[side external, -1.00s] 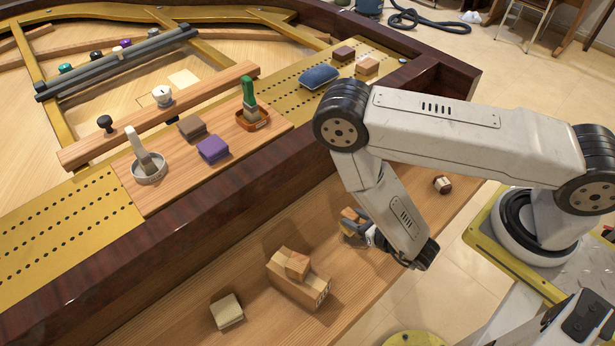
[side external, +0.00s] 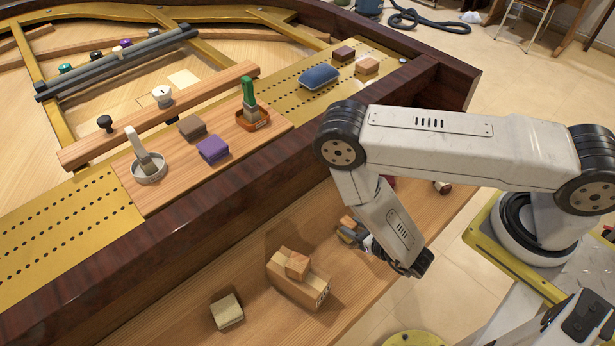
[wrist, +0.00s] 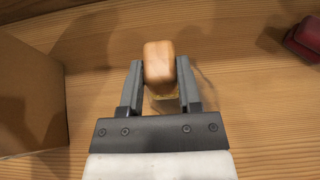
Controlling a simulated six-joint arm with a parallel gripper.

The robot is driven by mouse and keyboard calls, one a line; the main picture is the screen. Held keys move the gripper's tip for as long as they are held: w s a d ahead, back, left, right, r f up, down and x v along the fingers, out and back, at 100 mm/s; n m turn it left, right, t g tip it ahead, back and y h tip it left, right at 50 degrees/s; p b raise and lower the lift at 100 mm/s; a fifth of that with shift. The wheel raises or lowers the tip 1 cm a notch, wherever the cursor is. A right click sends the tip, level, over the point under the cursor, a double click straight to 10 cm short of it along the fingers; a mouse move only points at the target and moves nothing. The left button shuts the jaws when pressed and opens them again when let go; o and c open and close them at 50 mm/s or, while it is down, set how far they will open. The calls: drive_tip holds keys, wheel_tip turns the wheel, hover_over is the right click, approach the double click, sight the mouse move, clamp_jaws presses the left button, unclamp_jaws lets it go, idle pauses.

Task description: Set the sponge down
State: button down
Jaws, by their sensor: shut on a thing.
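In the wrist view my gripper (wrist: 159,68) is shut on a small orange-brown block-like thing (wrist: 159,62), with a yellowish edge showing beneath it. I take this to be the sponge. The held sponge (side external: 347,224) shows there only in part, behind my gripper. It is close over the ledge, but I cannot tell whether it touches.
A pale block (side external: 227,311) lies farther left. A red thing (wrist: 304,38) lies to the right in the wrist view. The dark piano rim (side external: 150,245) rises behind the ledge.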

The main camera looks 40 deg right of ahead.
drive_tip(key=shift+f, duration=0.15)
drive_tip(key=shift+c, duration=1.5)
unclamp_jaws()
drive_tip(key=shift+r, duration=0.2)
drive_tip(key=shift+v, duration=3.7)
